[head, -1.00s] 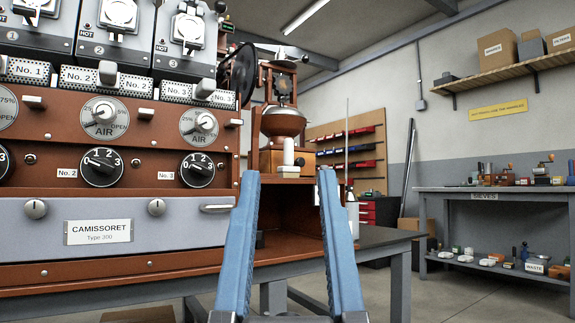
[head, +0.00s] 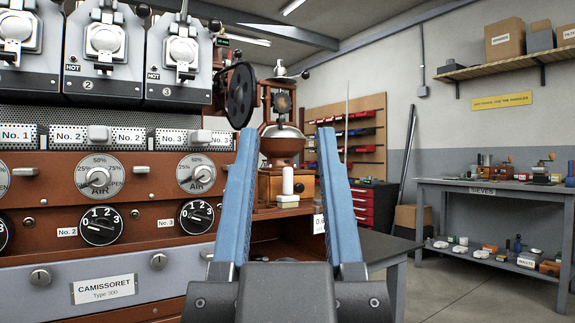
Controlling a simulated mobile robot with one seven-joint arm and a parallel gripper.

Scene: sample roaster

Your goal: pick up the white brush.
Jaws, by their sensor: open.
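A small white upright piece (head: 288,181) with a wider pale base stands at the front of the coffee grinder (head: 282,140). It may be the white brush, but it is too small to tell. My gripper (head: 287,136) is open and empty, its two blue fingers pointing forward and up. In the picture the white piece shows in the gap between the fingers, farther off than they are. Nothing touches the fingers.
The brown roaster (head: 100,190) with knobs and dials fills the left. A dark worktop (head: 385,247) lies right of the gripper. A red drawer cabinet (head: 372,205) and the sieves table (head: 490,190) stand farther back, with open floor between.

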